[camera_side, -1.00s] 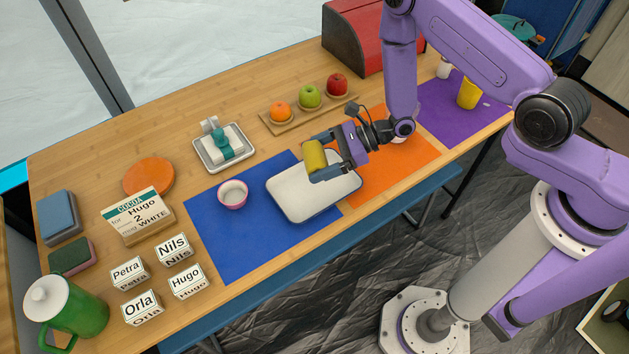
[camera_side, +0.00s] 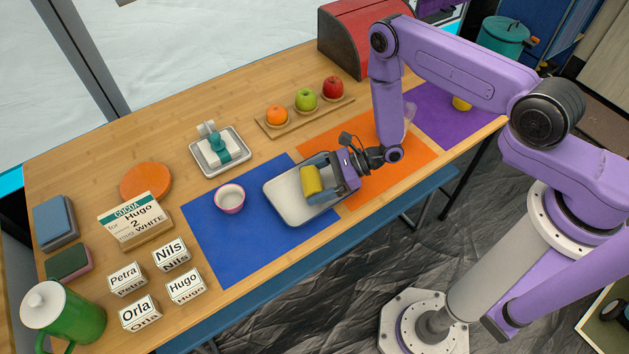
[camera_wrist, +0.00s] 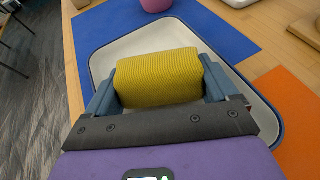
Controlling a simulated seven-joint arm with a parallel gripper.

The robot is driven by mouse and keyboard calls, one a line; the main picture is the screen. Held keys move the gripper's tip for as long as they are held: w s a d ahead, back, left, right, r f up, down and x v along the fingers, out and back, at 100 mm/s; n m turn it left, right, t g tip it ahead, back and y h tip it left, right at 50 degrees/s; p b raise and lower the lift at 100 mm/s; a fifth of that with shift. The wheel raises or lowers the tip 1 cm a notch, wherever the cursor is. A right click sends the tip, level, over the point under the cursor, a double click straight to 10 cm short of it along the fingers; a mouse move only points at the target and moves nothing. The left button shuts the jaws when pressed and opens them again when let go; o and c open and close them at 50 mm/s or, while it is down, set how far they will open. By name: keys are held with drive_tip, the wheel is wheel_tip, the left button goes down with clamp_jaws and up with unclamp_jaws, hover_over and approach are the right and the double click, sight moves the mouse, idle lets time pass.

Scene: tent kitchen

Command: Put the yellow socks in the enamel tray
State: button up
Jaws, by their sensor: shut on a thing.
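The yellow socks (camera_side: 311,181) are a rolled, ribbed bundle held between the fingers of my gripper (camera_side: 323,183). In the wrist view the socks (camera_wrist: 158,78) fill the space between the two blue-grey fingers of my gripper (camera_wrist: 160,88). The enamel tray (camera_side: 283,203) is white with a dark blue rim and lies partly on the blue mat. The socks are over the inside of the tray, low down; I cannot tell whether they touch its floor. The tray (camera_wrist: 103,62) surrounds them in the wrist view. My gripper hides part of the tray's right side.
A pink bowl (camera_side: 230,198) stands left of the tray on the blue mat (camera_side: 215,250). An orange mat (camera_side: 405,165) lies to the right. Behind are a fruit board (camera_side: 290,125) and a smaller tray (camera_side: 243,163). Several name blocks and a green pot (camera_side: 75,318) stand at the left.

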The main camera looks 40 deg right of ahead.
drive_tip(key=shift+f, duration=0.1)
drive_tip(key=o, duration=0.8)
